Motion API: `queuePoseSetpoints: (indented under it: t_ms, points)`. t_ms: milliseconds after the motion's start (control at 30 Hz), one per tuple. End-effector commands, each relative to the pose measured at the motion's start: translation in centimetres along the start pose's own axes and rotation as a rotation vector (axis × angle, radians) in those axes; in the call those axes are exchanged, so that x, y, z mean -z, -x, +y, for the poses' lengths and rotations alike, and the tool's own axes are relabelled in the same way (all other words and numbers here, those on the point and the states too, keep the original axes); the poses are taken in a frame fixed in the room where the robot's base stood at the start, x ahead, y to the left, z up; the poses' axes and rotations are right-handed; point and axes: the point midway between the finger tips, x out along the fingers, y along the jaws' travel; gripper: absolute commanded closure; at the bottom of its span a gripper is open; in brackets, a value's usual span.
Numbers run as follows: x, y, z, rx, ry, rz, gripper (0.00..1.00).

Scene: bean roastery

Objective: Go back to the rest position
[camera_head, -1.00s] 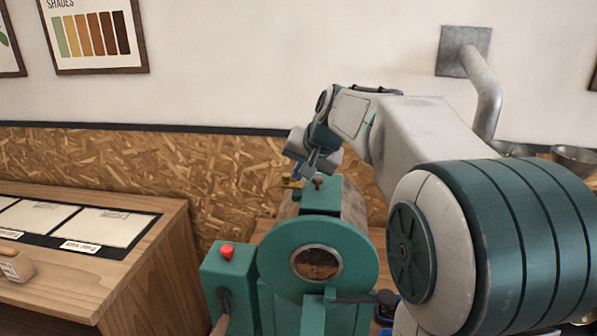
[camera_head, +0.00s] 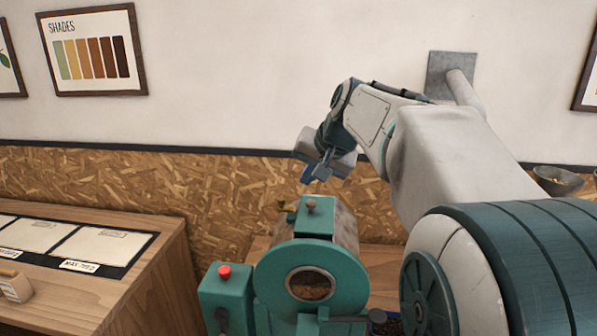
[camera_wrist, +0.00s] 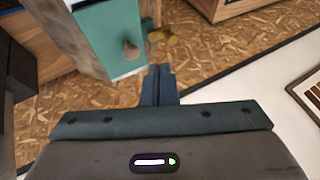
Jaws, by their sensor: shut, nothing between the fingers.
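My gripper (camera_head: 316,177) is up in the air above the back of the green roaster (camera_head: 315,252), apart from it. Its fingers are closed together and hold nothing. In the wrist view the shut fingers (camera_wrist: 158,82) point toward the chipboard wall panel, with the roaster's green top (camera_wrist: 110,38) and its knob at the upper left. My arm reaches in from the right and covers part of the wall and the bench behind it.
A wooden counter (camera_head: 150,262) with sample cards stands at the left. A red button (camera_head: 224,271) sits on the roaster's side box. A metal bowl (camera_head: 558,180) is at the far right. A wall plate with a pipe (camera_head: 450,72) is behind my arm. The air left of my gripper is free.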

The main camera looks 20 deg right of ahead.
Motion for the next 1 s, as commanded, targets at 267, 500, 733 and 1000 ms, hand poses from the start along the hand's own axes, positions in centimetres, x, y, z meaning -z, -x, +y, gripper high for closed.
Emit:
queuePoseSetpoints:
  t_ms: [267, 500, 733, 1000]
  points:
    - [-8.8, -0.6, 1.9, -0.093, 0.13, -0.063, 1.0]
    - [-20.6, -1.4, 7.1, -0.205, 0.326, -0.149, 1.0]
    - [-27.2, -2.2, 11.1, -0.256, 0.452, -0.202, 1.0]
    - [-28.5, -2.4, 12.0, -0.267, 0.48, -0.215, 1.0]
